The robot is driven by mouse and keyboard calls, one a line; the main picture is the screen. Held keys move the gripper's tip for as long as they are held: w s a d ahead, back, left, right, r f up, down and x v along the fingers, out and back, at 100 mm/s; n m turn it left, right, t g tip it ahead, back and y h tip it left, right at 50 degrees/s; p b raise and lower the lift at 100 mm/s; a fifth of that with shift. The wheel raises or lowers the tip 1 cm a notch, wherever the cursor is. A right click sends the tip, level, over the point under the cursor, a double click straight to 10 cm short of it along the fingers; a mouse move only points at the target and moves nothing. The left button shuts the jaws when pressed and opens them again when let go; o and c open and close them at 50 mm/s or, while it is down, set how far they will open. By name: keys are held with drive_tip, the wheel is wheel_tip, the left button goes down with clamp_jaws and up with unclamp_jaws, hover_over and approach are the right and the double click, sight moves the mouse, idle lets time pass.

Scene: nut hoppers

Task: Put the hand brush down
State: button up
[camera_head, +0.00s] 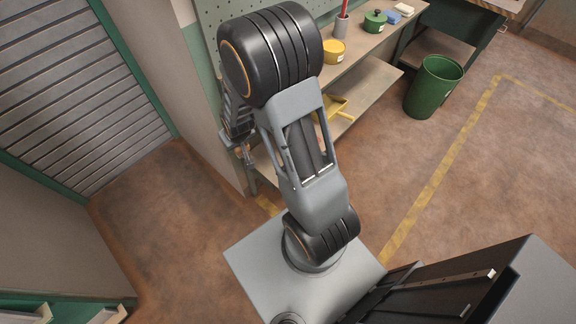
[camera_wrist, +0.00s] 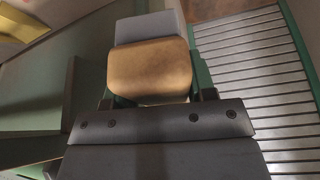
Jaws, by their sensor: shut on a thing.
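The hand brush shows in the wrist view as a tan block (camera_wrist: 150,70) with a pale grey part (camera_wrist: 148,27) beyond it. My gripper (camera_wrist: 157,98) is shut on it, with a dark finger at either side of the tan block. In the head view my gripper (camera_head: 247,160) is at the left end of the workbench, partly behind my arm. The brush is too small and hidden there to make out clearly. I cannot tell whether it touches any surface.
The workbench top (camera_head: 362,42) holds a yellow pot (camera_head: 334,52), a green pot (camera_head: 375,21) and a grey cup (camera_head: 342,27). A yellow dustpan (camera_head: 336,104) lies on the lower shelf (camera_head: 365,90). A green bin (camera_head: 431,90) stands right. Open floor lies around.

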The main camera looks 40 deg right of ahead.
drive_tip(key=d+f+b, duration=0.4)
drive_tip(key=f+b, duration=0.8)
drive_tip(key=d+f+b, duration=0.3)
drive_tip(key=f+b, duration=0.9)
drive_tip(key=b, duration=0.1)
drive_tip(key=s+d+r, duration=0.1)
drive_tip(key=s+d, duration=0.2)
drive_tip(key=d, duration=0.4)
drive_tip(key=s+d+r+n+b, duration=0.1)
drive_tip(key=s+d+r, duration=0.1)
drive_tip(key=d, duration=0.5)
drive_tip(key=s+d+r+n+b, duration=0.1)
drive_tip(key=s+d+r, duration=0.1)
drive_tip(key=s+d, duration=0.2)
drive_tip(key=d, duration=0.3)
drive_tip(key=shift+s+d+y, duration=0.25)
drive_tip(key=shift+d+y, duration=0.15)
